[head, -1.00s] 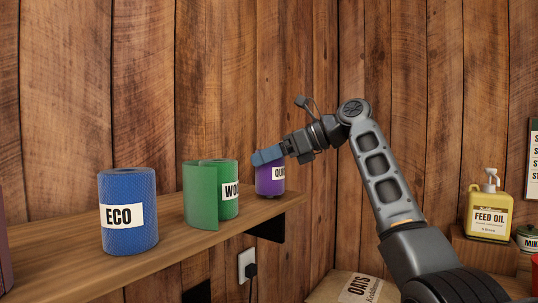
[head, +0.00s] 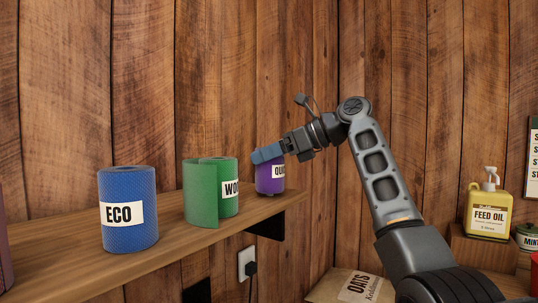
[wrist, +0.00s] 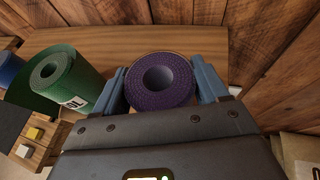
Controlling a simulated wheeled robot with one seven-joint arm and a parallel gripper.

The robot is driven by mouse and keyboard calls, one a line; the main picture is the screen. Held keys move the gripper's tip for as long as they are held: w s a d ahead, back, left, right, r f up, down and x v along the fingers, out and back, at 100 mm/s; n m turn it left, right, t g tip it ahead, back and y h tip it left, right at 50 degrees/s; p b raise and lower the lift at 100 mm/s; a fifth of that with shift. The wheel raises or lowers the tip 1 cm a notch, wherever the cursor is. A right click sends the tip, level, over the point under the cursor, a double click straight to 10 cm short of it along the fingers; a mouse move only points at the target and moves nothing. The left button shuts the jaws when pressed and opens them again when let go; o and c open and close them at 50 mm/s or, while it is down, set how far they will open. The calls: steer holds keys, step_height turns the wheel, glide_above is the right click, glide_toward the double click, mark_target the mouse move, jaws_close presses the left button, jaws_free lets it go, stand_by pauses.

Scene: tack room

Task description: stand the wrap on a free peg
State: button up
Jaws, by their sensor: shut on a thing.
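A purple wrap (head: 270,178) with a white label stands upright at the right end of the wooden shelf (head: 180,245). A blue wrap (head: 128,210) labelled ECO stands further left. No peg can be made out in these views.
A plank wall (head: 230,70) rises behind the shelf. A feed oil bottle (head: 489,208) and a tin stand on a ledge at the right. A sack of oats (head: 358,287) lies below. A socket with a plug (head: 247,264) is under the shelf.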

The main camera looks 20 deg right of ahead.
steer(key=shift+f, duration=0.6)
steer(key=o, duration=0.8)
steer(key=shift+v, duration=5.55)
